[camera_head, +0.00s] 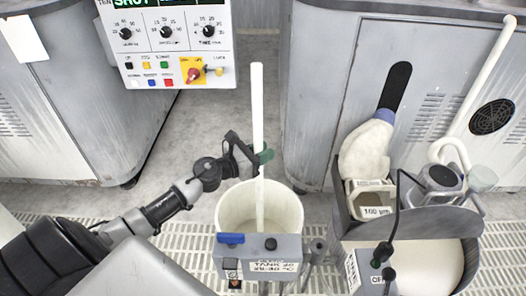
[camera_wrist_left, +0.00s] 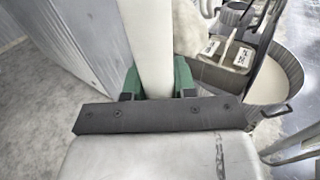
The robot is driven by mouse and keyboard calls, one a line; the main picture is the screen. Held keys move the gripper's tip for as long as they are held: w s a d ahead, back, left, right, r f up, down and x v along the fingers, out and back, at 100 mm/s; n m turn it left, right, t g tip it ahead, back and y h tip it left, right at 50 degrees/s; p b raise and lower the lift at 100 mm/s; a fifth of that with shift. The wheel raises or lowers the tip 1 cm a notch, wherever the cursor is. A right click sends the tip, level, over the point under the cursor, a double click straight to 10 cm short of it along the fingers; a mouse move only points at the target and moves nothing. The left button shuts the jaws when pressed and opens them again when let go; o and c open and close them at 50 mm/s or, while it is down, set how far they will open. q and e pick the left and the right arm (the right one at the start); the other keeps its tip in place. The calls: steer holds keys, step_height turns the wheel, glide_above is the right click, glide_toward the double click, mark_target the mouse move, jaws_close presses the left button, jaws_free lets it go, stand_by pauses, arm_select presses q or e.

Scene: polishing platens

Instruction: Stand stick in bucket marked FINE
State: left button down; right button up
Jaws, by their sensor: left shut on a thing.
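The stick (camera_head: 258,110) is a long white rod standing nearly upright in the head view. My left gripper (camera_head: 262,157) is shut on it around mid-length. In the left wrist view the stick (camera_wrist_left: 150,45) sits between the green finger pads of my left gripper (camera_wrist_left: 157,80). The stick's lower part shows against the inside of a cream bucket (camera_head: 231,205); its lower end is hidden behind the bucket's front box, so I cannot tell whether it touches the floor of the bucket. The box label (camera_head: 272,267) is too small to read surely; I cannot make out FINE. My right gripper is not in view.
Grey machine cabinets (camera_head: 325,90) stand behind, with a control panel (camera_head: 165,45) at upper left. Floor grating lies around the buckets.

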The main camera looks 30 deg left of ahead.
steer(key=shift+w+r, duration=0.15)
arm_select(q)
steer(key=c, duration=0.8)
jaws_free()
steer(key=shift+f, duration=0.1)
steer(key=v, duration=1)
steer(key=shift+s+a, duration=0.15)
steer(key=shift+s, duration=0.25)
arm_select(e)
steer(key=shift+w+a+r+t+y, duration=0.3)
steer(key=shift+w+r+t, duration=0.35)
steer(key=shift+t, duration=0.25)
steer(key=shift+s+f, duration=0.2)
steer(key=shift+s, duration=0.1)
